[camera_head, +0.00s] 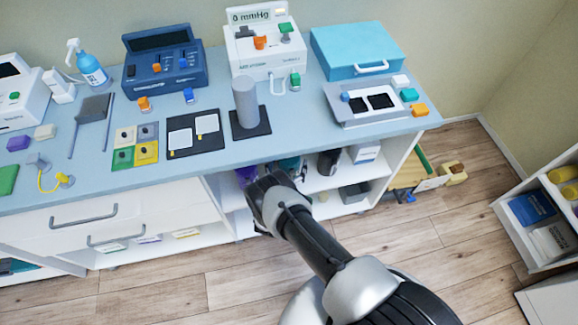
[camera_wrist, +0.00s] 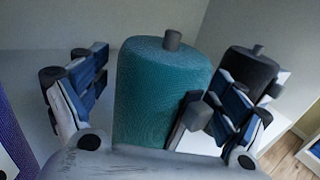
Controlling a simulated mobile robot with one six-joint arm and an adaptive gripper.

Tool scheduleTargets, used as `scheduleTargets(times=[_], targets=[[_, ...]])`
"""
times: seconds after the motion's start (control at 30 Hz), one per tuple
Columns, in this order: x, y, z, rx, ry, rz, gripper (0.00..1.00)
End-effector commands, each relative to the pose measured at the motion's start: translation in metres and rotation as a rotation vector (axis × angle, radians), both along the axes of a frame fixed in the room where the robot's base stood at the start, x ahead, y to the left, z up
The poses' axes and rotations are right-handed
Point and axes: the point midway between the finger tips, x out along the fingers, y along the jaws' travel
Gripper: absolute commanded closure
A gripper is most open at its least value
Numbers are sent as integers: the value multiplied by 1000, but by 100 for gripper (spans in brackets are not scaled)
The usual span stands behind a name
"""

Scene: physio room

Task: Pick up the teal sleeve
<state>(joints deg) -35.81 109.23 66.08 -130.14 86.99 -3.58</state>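The teal sleeve (camera_wrist: 158,95) stands upright in the wrist view, a textured cylinder with a small grey knob on top. My gripper (camera_wrist: 150,110) is open, with one finger on each side of the sleeve. The left finger is apart from it by a narrow gap; the right finger overlaps its edge in the picture, and I cannot tell whether it touches. In the head view my gripper (camera_head: 268,178) reaches into the shelf under the counter, and the teal sleeve (camera_head: 291,163) is mostly hidden behind it.
A dark sleeve (camera_wrist: 248,75) stands to the right, close to my right finger; a purple one (camera_wrist: 14,135) is at the left edge. The counter (camera_head: 330,155) overhangs the shelf. A white box (camera_head: 364,153) and grey bin (camera_head: 354,192) are further right. The floor in front is clear.

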Motion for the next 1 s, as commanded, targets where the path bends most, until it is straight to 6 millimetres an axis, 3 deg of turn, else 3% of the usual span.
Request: scheduleTargets(times=[0.7,1.0], targets=[[-1,0,-1,0,1,0,62],[0,0,2,1,-1,0,63]])
